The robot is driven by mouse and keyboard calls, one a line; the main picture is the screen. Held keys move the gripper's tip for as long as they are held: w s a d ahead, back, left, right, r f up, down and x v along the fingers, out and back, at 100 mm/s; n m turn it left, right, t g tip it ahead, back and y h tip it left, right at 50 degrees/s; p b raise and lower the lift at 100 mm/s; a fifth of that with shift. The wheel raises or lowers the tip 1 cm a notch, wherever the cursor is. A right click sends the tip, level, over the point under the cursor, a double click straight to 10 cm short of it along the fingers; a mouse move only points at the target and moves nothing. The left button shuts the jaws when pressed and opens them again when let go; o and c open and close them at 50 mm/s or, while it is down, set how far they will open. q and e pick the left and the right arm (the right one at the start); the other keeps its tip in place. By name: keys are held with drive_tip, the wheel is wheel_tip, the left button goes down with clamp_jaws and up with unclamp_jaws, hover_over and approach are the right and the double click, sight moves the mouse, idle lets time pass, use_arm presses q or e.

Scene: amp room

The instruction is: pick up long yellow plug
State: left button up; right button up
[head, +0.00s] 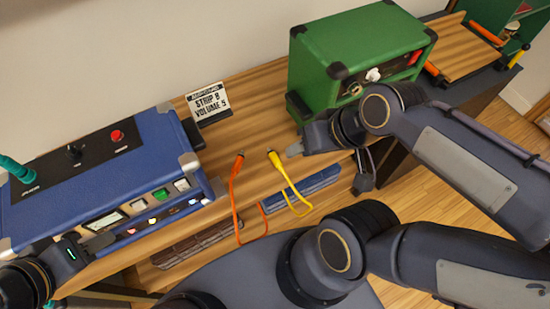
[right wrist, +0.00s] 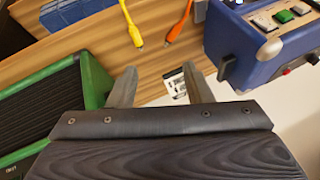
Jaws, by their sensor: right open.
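The long yellow plug (head: 274,158) lies on the wooden shelf, its yellow cable curving down over the front edge. It also shows in the right wrist view (right wrist: 136,36), beyond the fingertips. My right gripper (head: 296,149) is just right of the plug, apart from it. In the right wrist view its two fingers (right wrist: 163,82) are spread with nothing between them. My left gripper (head: 98,243) is at the lower left, in front of the blue amp; its finger opening cannot be made out.
An orange plug (head: 239,156) with its cable lies left of the yellow one. A blue amp (head: 85,180) stands at left and a green amp (head: 345,50) at right back. A small sign (head: 209,103) stands behind the plugs. The wood around the plugs is clear.

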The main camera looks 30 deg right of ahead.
drive_tip(key=w+d+f+g+h, duration=0.1)
drive_tip(key=w+f+g+h, duration=0.15)
drive_tip(key=w+f, duration=0.35)
drive_tip(key=n+g, duration=0.2)
drive_tip(key=g, duration=0.1)
hover_over(276, 159)
drive_tip(key=shift+t+h, duration=0.25)
drive_tip(key=shift+h, duration=0.2)
drive_tip(key=f, duration=0.7)
drive_tip(key=shift+w+d, duration=0.15)
drive_tip(key=shift+w, duration=0.15)
drive_tip(key=shift+w+f, duration=0.1)
drive_tip(key=shift+f, duration=0.35)
drive_tip(key=f, duration=0.7)
drive_tip(key=shift+s+f, duration=0.25)
drive_tip(key=shift+s, duration=0.1)
drive_tip(key=shift+c, duration=0.4)
clamp_jaws()
